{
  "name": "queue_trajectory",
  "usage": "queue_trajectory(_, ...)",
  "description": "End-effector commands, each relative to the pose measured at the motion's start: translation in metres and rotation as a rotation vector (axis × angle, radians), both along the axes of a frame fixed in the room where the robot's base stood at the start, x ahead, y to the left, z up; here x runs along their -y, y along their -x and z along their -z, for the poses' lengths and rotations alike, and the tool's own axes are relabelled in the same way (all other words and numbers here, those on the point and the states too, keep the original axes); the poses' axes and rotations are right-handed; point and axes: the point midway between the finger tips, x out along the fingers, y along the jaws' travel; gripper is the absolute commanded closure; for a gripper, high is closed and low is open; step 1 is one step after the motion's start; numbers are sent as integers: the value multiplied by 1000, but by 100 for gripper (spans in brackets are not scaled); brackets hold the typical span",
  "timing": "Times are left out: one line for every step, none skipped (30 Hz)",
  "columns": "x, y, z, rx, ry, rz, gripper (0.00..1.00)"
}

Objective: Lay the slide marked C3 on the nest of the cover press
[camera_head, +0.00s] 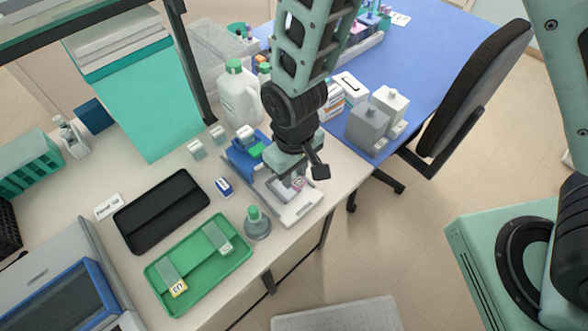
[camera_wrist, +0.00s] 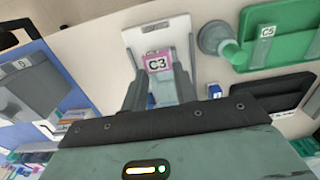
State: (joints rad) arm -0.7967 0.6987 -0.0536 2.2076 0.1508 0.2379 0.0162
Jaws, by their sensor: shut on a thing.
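The slide marked C3 (camera_wrist: 157,63) has a pink label and is held between the two fingers of my gripper (camera_wrist: 160,88) in the wrist view. In the head view its pink label (camera_head: 298,184) shows just below my gripper (camera_head: 292,178). A pale device with a flat white base (camera_head: 302,212), which looks like the cover press, lies under the slide; its base also shows behind the slide in the wrist view (camera_wrist: 181,43). My gripper hides most of its nest. I cannot tell whether the slide touches it.
A green tray (camera_head: 206,285) holds two other slides, one with a yellow label. A grey flask with a green cap (camera_head: 257,224) stands close left of the press. A black tray (camera_head: 160,210) lies farther left. Blue equipment (camera_head: 240,163) stands behind the press, near a white jug (camera_head: 238,95).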

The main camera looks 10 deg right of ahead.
Motion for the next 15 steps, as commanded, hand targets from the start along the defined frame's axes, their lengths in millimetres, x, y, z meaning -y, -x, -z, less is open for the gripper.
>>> queue_trajectory(0,0,3,0,0,0,94)
queue_trajectory(0,0,4,0,0,0,94)
queue_trajectory(0,0,6,0,0,0,94)
queue_trajectory(0,0,7,0,0,0,94)
queue_trajectory(0,0,9,0,0,0,94)
queue_trajectory(0,0,12,0,0,0,94)
queue_trajectory(0,0,14,0,0,0,94)
queue_trajectory(0,0,16,0,0,0,94)
queue_trajectory(0,0,19,0,0,0,94)
queue_trajectory(0,0,21,0,0,0,94)
queue_trajectory(0,0,24,0,0,0,94)
queue_trajectory(0,0,27,0,0,0,94)
queue_trajectory(0,0,29,0,0,1,94)
queue_trajectory(0,0,32,0,0,1,94)
queue_trajectory(0,0,35,0,0,1,94)
